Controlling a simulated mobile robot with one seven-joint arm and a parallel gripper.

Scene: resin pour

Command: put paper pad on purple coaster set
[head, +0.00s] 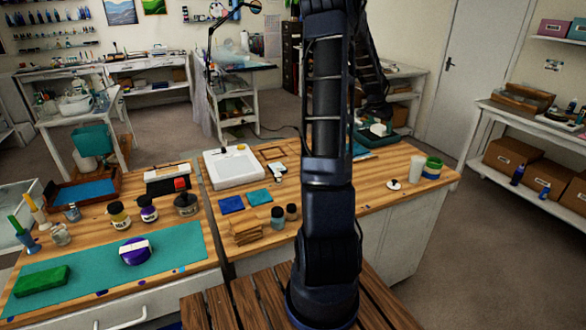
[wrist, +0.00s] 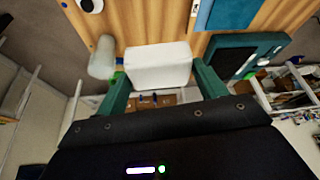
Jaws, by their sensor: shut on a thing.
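The paper pad (wrist: 157,62) is a white block between the fingers of my gripper (wrist: 160,78) in the wrist view. The gripper is shut on it. In the head view the pad (head: 378,129) shows small and white below my gripper (head: 376,117), at the back right of the wooden worktop. I cannot tell how far it is above the surface. The purple coaster set (head: 135,252) is a round purple stack with a white band. It lies on the teal mat at the front left, far from my gripper.
A green block (head: 42,281) lies left of the coaster set on the teal mat (head: 85,285). Several jars stand behind the set. A dark green tray (wrist: 243,55) is beside the pad. A white cup (head: 416,168) stands on the right of the worktop. The mat around the set is partly clear.

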